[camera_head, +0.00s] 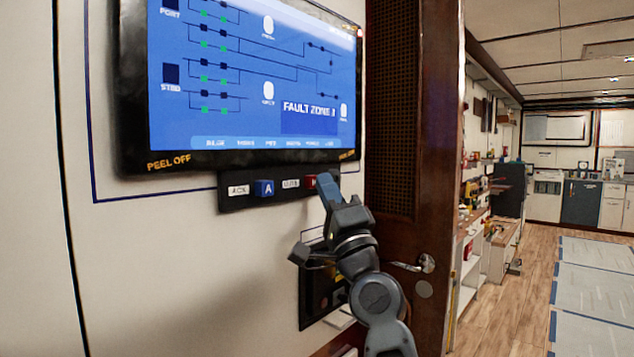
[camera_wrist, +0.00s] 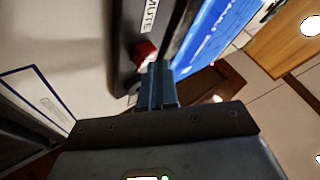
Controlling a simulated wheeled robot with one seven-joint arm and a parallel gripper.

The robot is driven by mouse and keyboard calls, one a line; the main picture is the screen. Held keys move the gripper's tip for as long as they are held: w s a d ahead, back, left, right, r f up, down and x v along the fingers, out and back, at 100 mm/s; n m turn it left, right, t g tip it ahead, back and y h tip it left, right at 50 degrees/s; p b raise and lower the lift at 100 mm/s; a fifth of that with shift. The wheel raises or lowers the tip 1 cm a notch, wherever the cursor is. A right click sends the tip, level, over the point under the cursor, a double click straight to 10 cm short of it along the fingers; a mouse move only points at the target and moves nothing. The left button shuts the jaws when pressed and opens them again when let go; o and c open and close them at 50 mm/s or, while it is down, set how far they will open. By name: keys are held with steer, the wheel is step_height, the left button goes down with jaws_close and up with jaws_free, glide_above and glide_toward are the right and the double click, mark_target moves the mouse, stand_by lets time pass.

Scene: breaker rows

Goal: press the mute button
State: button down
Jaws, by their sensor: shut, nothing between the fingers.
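The mute button is a red square button (camera_head: 309,181) on a black strip (camera_head: 233,203) under the wall screen. A white label (camera_head: 290,183) sits to its left. In the wrist view the red button (camera_wrist: 145,50) shows beside the white MUTE label (camera_wrist: 150,14). My gripper (camera_head: 326,186) is shut and empty, its blue fingertips at the right side of the red button and partly covering it. In the wrist view the fingertips (camera_wrist: 157,68) are close beside the button; I cannot tell whether they touch it.
A blue A button (camera_head: 264,188) with a white ACK label (camera_head: 238,190) is on the same strip, further left. The screen (camera_head: 250,75) reads FAULT ZONE above. A black wall box (camera_head: 313,312) is below, partly behind my arm. A brown door (camera_head: 425,130) stands at right.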

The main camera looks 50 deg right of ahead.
steer(key=shift+s, duration=0.1)
steer(key=s+p, duration=0.1)
steer(key=s, duration=0.4)
steer(key=shift+s+d, duration=0.1)
steer(key=shift+s, duration=0.3)
stand_by(0.8)
steer(key=s+a+f+n+g+y, duration=0.15)
steer(key=s+a+f+n, duration=0.25)
steer(key=f, duration=0.4)
steer(key=s+a+f+n+g+y, duration=0.1)
steer(key=s+a+f+n+y, duration=0.2)
steer(key=f, duration=0.5)
steer(key=s+a+f+n+g+y, duration=0.1)
steer(key=s+a+f+n+g, duration=0.1)
steer(key=s+a+f+n, duration=0.45)
steer(key=s+a+f+n+g+y, duration=0.1)
steer(key=s+a+f+n, duration=0.1)
steer(key=s, duration=0.5)
steer(key=s+a+f+n+g+y, duration=0.1)
steer(key=s+a+f+n+g, duration=0.1)
steer(key=s+a+f, duration=0.2)
steer(key=s+a+f+n+g+y, duration=0.2)
steer(key=s+a+f, duration=0.1)
steer(key=s, duration=0.6)
steer(key=shift+s+f, duration=0.3)
steer(key=shift+s, duration=0.05)
